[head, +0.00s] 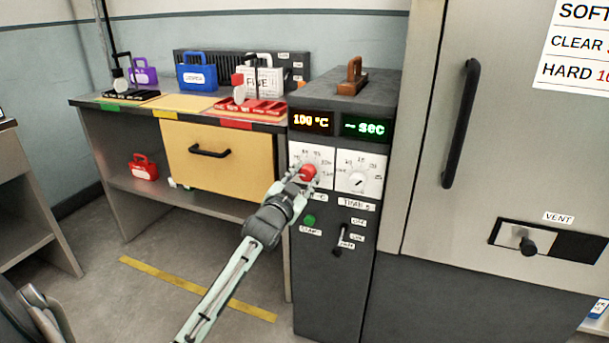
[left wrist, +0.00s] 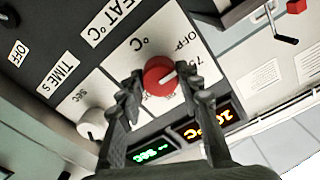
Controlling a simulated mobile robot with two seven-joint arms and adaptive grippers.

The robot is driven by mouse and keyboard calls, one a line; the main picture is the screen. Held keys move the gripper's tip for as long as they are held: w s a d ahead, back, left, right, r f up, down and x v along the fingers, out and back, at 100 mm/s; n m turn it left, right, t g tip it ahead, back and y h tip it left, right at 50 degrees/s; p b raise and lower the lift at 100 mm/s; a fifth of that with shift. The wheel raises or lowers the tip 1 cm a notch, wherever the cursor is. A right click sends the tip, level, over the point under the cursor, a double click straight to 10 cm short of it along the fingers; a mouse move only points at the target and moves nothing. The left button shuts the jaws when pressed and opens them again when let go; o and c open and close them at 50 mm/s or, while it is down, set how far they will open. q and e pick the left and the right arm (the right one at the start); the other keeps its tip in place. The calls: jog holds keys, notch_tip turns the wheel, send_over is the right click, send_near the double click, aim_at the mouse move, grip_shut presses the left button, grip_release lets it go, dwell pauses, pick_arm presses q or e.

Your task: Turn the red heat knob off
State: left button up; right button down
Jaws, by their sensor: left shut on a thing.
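The red heat knob (head: 308,172) is on a white dial plate on the front of the dark grey control cabinet (head: 330,270). The amber display (head: 312,122) above reads about 100 °C. My right gripper is not in view.
A white time knob (head: 357,181) sits just right of the heat knob, under a green display (head: 364,127). A green start button (head: 309,220) and a black lever (head: 340,238) are below. A bench (head: 140,120) with coloured cases stands left; a large steel door (head: 500,120) is right.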

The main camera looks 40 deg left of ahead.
pick_arm(q)
jog(key=shift+n, duration=1)
jog(key=o, duration=1.2)
jog(key=shift+c, duration=0.2)
jog(key=v, duration=1.2)
